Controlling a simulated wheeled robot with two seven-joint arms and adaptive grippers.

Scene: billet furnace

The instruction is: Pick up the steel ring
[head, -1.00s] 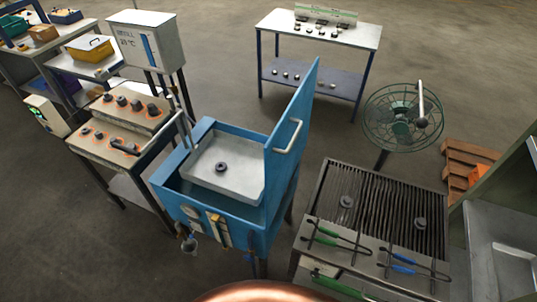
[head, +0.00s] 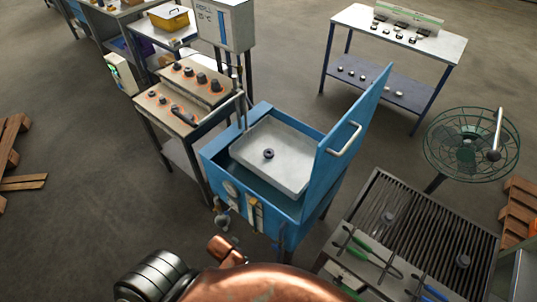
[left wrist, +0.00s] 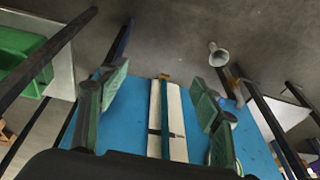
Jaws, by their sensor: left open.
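A small dark ring (head: 268,154), which looks like the steel ring, lies flat on a pale metal tray (head: 290,140) in the open blue tank (head: 209,160). It is not visible in the left wrist view. My left gripper (left wrist: 160,88) shows only in the left wrist view, its two green-padded fingers apart with nothing between them. Behind them is a blue panel (left wrist: 255,150) with a white-and-teal strip (left wrist: 170,125), apparently the tank's front. My right gripper is in neither view.
The tank's raised blue lid (head: 352,125) stands on its right side. A hot-plate bench (head: 150,113) with dark parts is at left, a slatted grill (head: 415,215) with tongs at right. A fan (head: 470,150) stands farther back.

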